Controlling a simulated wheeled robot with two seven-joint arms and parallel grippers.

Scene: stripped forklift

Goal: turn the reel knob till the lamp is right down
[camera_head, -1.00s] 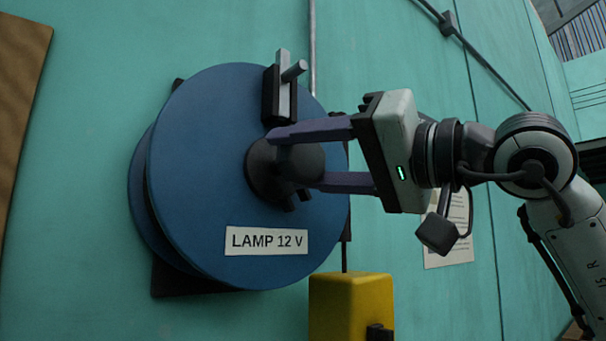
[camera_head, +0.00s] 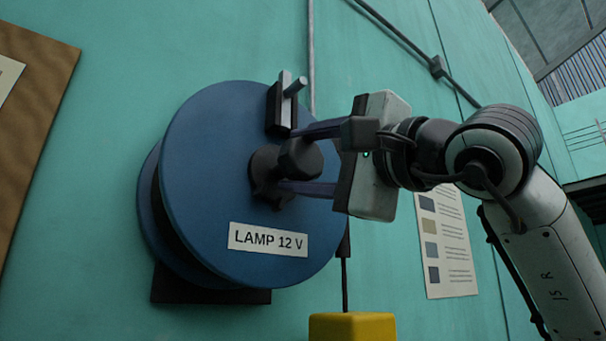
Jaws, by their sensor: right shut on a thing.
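A large blue reel (camera_head: 215,150) labelled "LAMP 12 V" is mounted on the teal wall, left of centre. Its dark knob (camera_head: 300,160) stands out from the reel's middle. My right gripper (camera_head: 287,161) comes in from the right and is shut on the knob, one finger above it and one below. A yellow body (camera_head: 352,327), seemingly the lamp, hangs on a dark cord below the reel. Only its top shows; the rest is cut off by the bottom edge. My left gripper is not in view.
A dark catch with a grey lever (camera_head: 284,104) sits at the reel's upper rim, close to my upper finger. A printed sheet (camera_head: 445,245) is on the wall behind my right arm. A brown board (camera_head: 35,120) is at the far left.

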